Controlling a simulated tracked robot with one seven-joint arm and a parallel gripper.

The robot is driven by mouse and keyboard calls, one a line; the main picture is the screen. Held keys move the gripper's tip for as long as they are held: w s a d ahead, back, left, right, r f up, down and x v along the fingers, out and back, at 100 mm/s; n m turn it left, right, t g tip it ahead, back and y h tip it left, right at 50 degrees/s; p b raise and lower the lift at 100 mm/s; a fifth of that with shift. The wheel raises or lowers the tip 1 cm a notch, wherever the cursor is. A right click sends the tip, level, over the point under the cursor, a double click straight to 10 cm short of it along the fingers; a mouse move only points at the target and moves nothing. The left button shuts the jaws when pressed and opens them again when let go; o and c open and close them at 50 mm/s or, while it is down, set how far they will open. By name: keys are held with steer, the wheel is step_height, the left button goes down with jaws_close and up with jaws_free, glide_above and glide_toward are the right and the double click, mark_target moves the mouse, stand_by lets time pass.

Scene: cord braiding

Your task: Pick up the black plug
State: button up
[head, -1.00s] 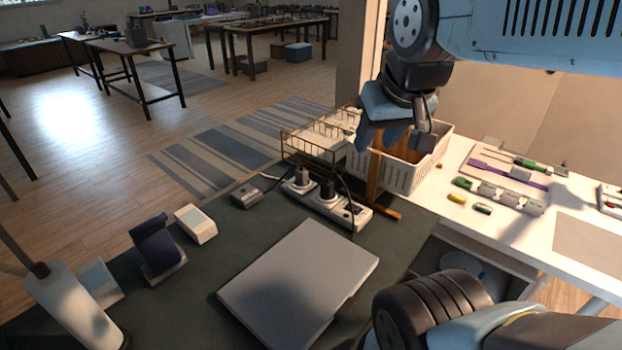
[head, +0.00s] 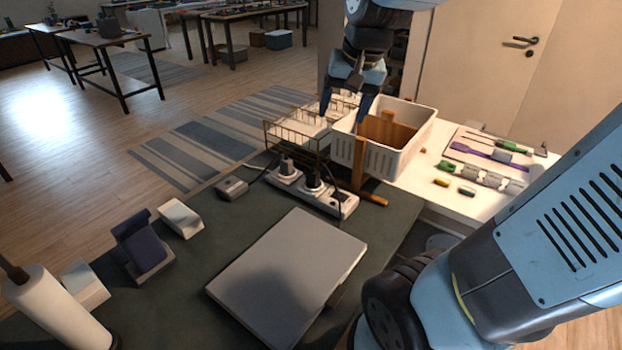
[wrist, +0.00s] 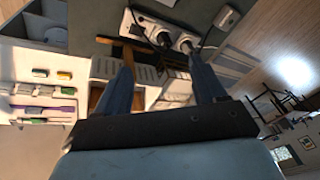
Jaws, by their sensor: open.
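My gripper (head: 344,108) is open and empty, fingers pointing down, raised behind the strip near the wire rack and white basket. In the wrist view the open fingers (wrist: 158,68) frame the rack area.
A wire rack (head: 290,141) stands just behind the strip. A white basket (head: 385,157) holds a brown wooden piece, with an upright wooden post (head: 359,172) beside the strip. A grey flat box (head: 290,265) lies in front. A small grey box (head: 232,187) is left of the strip.

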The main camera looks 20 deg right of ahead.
steer(key=w+f+m+g, duration=0.2)
steer(key=w+f+m, duration=0.2)
steer(key=w+f, duration=0.45)
steer(key=m+g+h, duration=0.1)
steer(key=m, duration=0.2)
glide_above(313, 171)
step_height(313, 171, down, 7)
steer(key=f, duration=0.8)
steer(key=shift+d+f, duration=0.25)
steer(key=shift+d, duration=0.15)
steer(key=shift+a+f, duration=0.2)
steer(key=shift+f, duration=1.15)
steer(key=shift+a+f, duration=0.2)
steer(key=shift+f, duration=1.1)
steer(key=shift+c, duration=0.3)
steer(key=c, duration=1.2)
